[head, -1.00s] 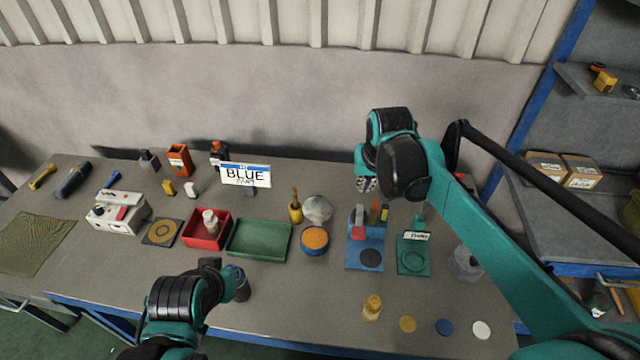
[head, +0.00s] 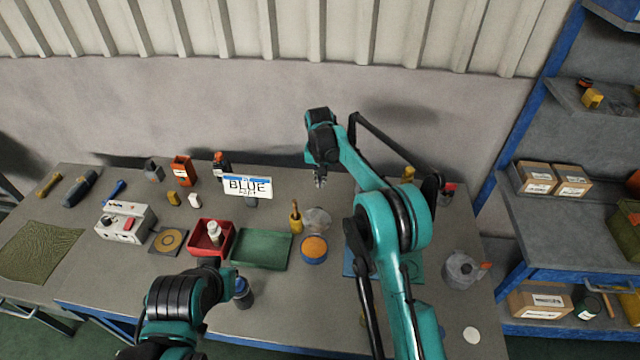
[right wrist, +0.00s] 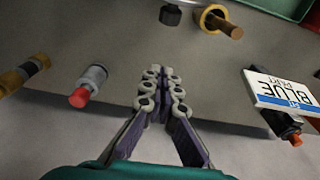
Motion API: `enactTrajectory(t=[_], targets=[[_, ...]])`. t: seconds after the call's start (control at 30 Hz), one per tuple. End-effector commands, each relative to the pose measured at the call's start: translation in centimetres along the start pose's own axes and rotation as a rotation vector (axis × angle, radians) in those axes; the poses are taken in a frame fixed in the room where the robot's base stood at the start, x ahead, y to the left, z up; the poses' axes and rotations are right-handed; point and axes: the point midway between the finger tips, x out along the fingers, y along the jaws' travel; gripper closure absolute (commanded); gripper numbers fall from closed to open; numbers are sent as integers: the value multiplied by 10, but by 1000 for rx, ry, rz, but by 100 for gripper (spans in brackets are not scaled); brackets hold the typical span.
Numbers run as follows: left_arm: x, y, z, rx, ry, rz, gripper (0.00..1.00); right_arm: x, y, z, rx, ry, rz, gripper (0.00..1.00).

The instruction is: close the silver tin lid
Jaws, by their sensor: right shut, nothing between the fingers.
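A round silver lid (head: 317,220) stands tilted open at the back of a low, blue-sided round tin (head: 314,257) with orange contents, near the middle of the table in the head view. My right gripper (head: 320,182) is above the table, behind and above the lid, with a gap between them. Its fingertips are together and empty in the right wrist view (right wrist: 162,88). The lid cannot be made out in that view. My left gripper (head: 214,265) is at the front left, beside a dark jar with a blue top (head: 243,292); its fingers are not clear.
A yellow cup with a brown handle (head: 296,221) stands just left of the lid. A green tray (head: 262,250) and a BLUE sign (head: 247,186) are further left. My right arm covers the blue and green stands. A grey pot (head: 460,269) is at right.

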Motion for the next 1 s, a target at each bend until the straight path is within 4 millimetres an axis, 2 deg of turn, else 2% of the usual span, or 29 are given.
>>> enactTrajectory(t=[0.1,0.37,0.4,0.6,1.0], targets=[[4,0,3,0,0,0,100,27,0,0,0,0,0,100],[9,0,6,0,0,0,100,82,0,0,0,1,-1,100],[9,0,6,0,0,0,100,73,0,8,-1,1,-1,100],[9,0,6,0,0,0,100,65,0,31,-2,1,-1,100],[9,0,6,0,0,0,100,62,0,38,0,1,-1,100]])
